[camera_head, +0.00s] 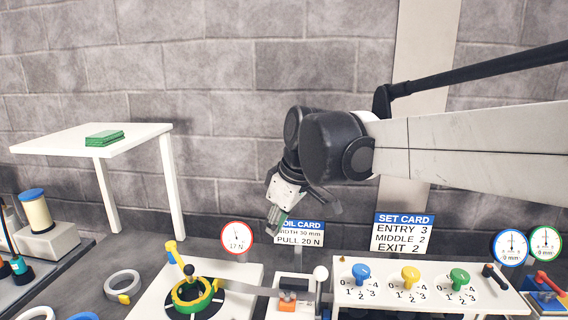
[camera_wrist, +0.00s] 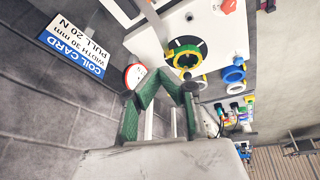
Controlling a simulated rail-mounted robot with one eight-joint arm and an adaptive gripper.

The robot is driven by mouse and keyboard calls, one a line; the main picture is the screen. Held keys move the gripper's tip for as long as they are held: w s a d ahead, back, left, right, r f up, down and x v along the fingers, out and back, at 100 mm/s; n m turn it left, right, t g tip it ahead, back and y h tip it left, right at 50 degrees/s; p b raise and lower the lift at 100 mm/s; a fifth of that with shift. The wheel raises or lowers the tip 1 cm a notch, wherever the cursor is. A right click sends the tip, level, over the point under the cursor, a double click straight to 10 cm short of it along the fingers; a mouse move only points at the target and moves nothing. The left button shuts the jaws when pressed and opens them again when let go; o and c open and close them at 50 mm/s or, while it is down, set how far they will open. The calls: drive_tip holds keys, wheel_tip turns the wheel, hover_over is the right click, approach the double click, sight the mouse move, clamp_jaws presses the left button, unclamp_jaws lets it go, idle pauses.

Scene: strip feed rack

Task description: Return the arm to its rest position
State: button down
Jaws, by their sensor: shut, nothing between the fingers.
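My arm reaches in from the right in the head view and bends down at a dark joint. My gripper (camera_head: 276,218) hangs in the air in front of the coil card (camera_head: 300,233), covering part of its left side. In the wrist view the green-padded fingers of my gripper (camera_wrist: 161,80) come together at the tips, shut, with nothing held. The gripper is apart from the rack and its parts below.
Below stand a white panel with a yellow-green ring (camera_head: 194,294), a dial (camera_head: 237,236), and a panel with blue, yellow and green knobs (camera_head: 410,277). The set card (camera_head: 403,232) stands behind. A white table (camera_head: 60,141) with a green block (camera_head: 104,137) is left. A block wall is behind.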

drive_tip(key=s+d+f+m+t+h, duration=0.1)
drive_tip(key=s+d+f+m, duration=0.2)
drive_tip(key=s+d, duration=0.3)
drive_tip(key=s+d+f+m+t+h, duration=0.1)
drive_tip(key=s+d+f+m+t, duration=0.1)
drive_tip(key=s+d+m, duration=0.3)
drive_tip(key=s+d+f+m+t+h, duration=0.1)
drive_tip(key=s+d+f+m, duration=0.2)
drive_tip(key=s+d, duration=0.5)
drive_tip(key=d+m, duration=0.1)
drive_tip(key=d, duration=0.2)
drive_tip(key=shift+f, duration=0.35)
drive_tip(key=shift+s, duration=0.1)
